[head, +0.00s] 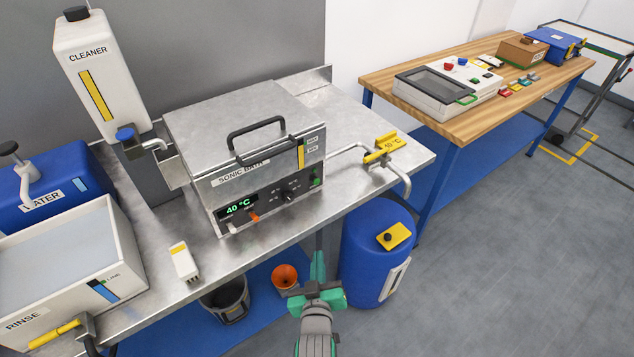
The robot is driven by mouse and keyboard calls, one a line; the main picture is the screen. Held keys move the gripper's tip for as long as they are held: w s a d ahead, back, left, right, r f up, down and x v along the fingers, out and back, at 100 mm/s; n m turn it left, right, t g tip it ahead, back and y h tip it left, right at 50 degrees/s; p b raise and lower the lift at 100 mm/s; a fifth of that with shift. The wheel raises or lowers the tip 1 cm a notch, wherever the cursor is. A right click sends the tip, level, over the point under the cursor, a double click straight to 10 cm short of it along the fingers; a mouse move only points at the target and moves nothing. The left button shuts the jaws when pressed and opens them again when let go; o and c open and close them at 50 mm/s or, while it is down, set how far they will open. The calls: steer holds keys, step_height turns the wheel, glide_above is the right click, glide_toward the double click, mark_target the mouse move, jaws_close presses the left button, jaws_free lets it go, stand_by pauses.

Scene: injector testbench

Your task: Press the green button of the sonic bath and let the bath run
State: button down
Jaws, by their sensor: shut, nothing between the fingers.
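The sonic bath (190,130) is a steel box with its lid on and a black handle on top, standing on the steel bench. Its front panel has a green display reading 40 °C (240,207), an orange control, dark knobs and small labels. A small green button (315,183) sits at the panel's right end. My gripper (318,257) is teal, shut and empty. In the picture it shows below the green button, in front of the bench edge and apart from the bath. Its distance from the panel is hard to judge.
A yellow-handled drain valve (384,148) and bent pipe stand right of the bath, above a blue drum (372,255). A white rinse tank (110,245) and a cleaner bottle (92,62) are on the left. A wooden bench (440,125) with equipment stands at the back right.

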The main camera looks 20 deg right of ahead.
mark_target(317, 181)
steer(key=w+d+r+h, duration=0.1)
steer(key=w+d+r, duration=0.6)
steer(key=w+d, duration=0.1)
steer(key=shift+d+r+g+h, duration=0.4)
steer(key=shift+w, duration=0.15)
steer(key=shift+w+a, duration=0.5)
steer(key=shift+w, duration=0.85)
steer(key=shift+w+a, duration=0.55)
steer(key=shift+w, duration=0.85)
steer(key=shift+w+a, duration=0.5)
steer(key=shift+w, duration=0.85)
steer(key=shift+w, duration=0.1)
steer(key=shift+w+a, duration=0.1)
steer(key=shift+w, duration=0.2)
steer(key=shift+w+a, duration=0.15)
steer(key=shift+w, duration=0.2)
steer(key=shift+s, duration=0.1)
steer(key=shift+s+d, duration=0.25)
steer(key=shift+s, duration=0.45)
